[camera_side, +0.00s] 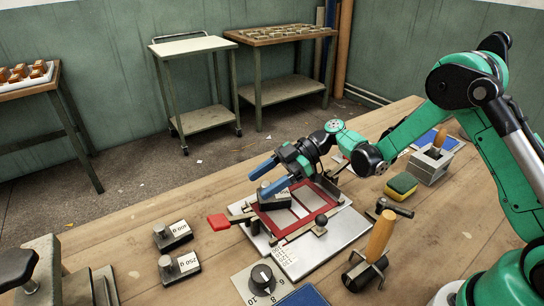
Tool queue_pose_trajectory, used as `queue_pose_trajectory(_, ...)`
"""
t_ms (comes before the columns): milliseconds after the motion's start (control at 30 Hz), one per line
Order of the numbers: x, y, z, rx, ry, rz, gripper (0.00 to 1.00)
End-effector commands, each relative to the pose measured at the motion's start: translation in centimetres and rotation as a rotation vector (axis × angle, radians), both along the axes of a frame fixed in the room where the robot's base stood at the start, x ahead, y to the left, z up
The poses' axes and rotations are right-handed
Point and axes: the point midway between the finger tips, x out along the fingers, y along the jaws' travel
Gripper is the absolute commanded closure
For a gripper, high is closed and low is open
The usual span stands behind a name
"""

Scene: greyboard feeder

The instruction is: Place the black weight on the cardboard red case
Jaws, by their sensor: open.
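My gripper (266,179) has two blue fingers, set apart and open, above the back left part of the red case. A black weight (276,199) with a white label sits just below the fingers, at the back left of the red case (282,236). The near finger partly hides it, and I cannot tell whether the fingers touch it. The case is a flat red frame with pale openings, lying on a metal plate (328,242).
Dark clamp bars (308,230) and a red tab (219,222) border the case. A dial (262,277) and a wooden-handled roller (372,251) stand in front. A yellow-green sponge (401,186) and a grey box (432,164) are at the right. The left table stretch is mostly clear.

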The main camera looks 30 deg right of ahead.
Motion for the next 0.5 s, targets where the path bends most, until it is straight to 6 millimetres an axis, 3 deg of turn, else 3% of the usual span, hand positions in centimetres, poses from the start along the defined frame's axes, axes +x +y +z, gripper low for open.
queue_pose_trajectory(67, -0.1, -1.5, 1.0, 0.0, 0.001, -0.005, 0.41)
queue_pose_trajectory(300, -0.2, -1.2, 5.2, 0.0, 0.001, 0.0, 0.41)
queue_pose_trajectory(500, -0.2, -1.2, 7.2, -0.002, 0.003, -0.002, 0.41)
